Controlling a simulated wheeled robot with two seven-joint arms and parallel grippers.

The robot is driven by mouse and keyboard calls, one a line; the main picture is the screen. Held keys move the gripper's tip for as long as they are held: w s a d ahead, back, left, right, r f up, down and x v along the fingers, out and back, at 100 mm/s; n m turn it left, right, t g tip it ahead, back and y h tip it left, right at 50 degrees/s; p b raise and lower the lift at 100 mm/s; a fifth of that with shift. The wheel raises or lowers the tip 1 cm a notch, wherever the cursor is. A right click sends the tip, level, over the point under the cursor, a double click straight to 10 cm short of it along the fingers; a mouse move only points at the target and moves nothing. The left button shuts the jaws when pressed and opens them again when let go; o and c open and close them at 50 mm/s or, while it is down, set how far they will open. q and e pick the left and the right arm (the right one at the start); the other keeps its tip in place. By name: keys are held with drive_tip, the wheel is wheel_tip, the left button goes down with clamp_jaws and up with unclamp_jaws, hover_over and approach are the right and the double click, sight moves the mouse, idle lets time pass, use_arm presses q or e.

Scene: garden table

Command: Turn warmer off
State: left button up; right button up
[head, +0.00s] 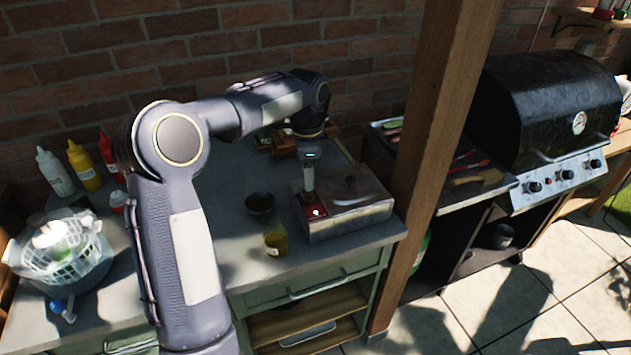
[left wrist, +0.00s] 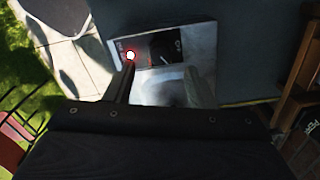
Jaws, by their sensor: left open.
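The warmer (head: 350,222) is a grey metal box with a lid, on the right end of the counter. A red light (head: 318,212) glows on the dark panel at its left part. In the left wrist view the warmer (left wrist: 195,50) shows a dark panel with a bright red-and-white light (left wrist: 130,55). My left gripper (head: 309,198) points down over the panel, just beside the light. In the left wrist view its two fingers (left wrist: 165,85) are apart with nothing between them, one finger close to the light. I cannot tell whether it touches. My right gripper is not in view.
A dark bowl (head: 260,203) and a yellow jar (head: 275,243) stand left of the warmer. Several sauce bottles (head: 84,167) and a white basket (head: 62,245) are at the left. A wooden post (head: 432,130) rises just right of the warmer, with a grill (head: 545,110) beyond.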

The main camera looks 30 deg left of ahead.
sight(308, 194)
use_arm(q)
drive_tip(key=shift+f, duration=2.65)
drive_tip(key=c, duration=1)
